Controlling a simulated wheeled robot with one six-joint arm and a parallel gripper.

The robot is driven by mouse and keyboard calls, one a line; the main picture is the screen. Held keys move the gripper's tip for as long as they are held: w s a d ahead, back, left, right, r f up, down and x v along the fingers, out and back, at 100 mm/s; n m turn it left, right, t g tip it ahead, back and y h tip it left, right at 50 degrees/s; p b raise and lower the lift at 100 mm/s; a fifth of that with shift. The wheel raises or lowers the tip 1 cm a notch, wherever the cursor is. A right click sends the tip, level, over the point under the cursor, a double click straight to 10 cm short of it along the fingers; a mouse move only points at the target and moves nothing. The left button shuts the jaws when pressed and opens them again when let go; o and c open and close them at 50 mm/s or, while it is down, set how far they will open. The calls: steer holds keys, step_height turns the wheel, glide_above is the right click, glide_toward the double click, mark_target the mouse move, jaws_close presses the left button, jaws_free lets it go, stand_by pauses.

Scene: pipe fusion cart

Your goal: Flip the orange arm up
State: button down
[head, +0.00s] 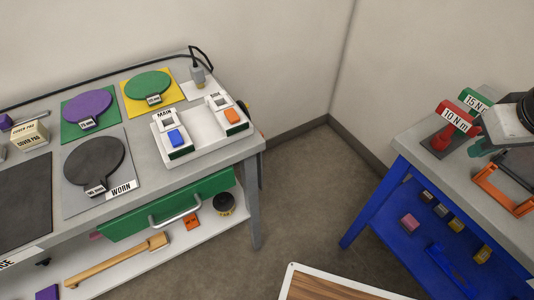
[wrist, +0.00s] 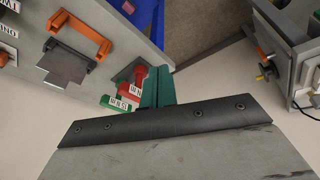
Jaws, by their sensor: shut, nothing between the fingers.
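The orange arm (head: 495,196) is a U-shaped bracket on the right-hand workbench, near its front edge. It appears to lie low and flat. In the wrist view the orange arm (wrist: 82,33) is at the upper left, beside a grey plate (wrist: 66,66). My gripper (head: 474,151) hangs above the same bench, behind the orange arm and apart from it. In the wrist view my gripper (wrist: 158,70) shows two teal fingers together, with nothing between them, right of the orange arm. My gripper's grey housing hides part of the bench.
Red 10 Nm (head: 457,118) and green 15 Nm (head: 477,100) labelled items stand behind the orange arm, close to my gripper. A blue shelf (head: 405,230) with small blocks is below. The left bench (head: 225,150) holds heater pads and a switch box.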

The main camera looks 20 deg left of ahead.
steer(key=w+a+f+n+t+y, duration=0.5)
steer(key=w+a+f+n, duration=0.7)
steer(key=w+a+f, duration=0.65)
steer(key=a+f+n+t+y, duration=0.1)
steer(key=a+f+n+y, duration=0.2)
steer(key=a, duration=0.4)
steer(key=s+a+f+n+t+y, duration=0.1)
steer(key=s+a+f+n+y, duration=0.1)
steer(key=s+f, duration=0.4)
steer(key=s+a+f+n+t+y, duration=0.1)
steer(key=s+a+f+n+y, duration=0.2)
steer(key=s+f+n, duration=0.3)
steer(key=shift+s+a+f+n, duration=0.4)
steer(key=shift+s+a+f, duration=0.35)
steer(key=shift+s, duration=0.35)
steer(key=shift+w, duration=0.1)
steer(key=x, duration=1.3)
steer(key=shift+w+a+y, duration=0.15)
steer(key=shift+a+y, duration=0.15)
steer(key=shift+a, duration=0.1)
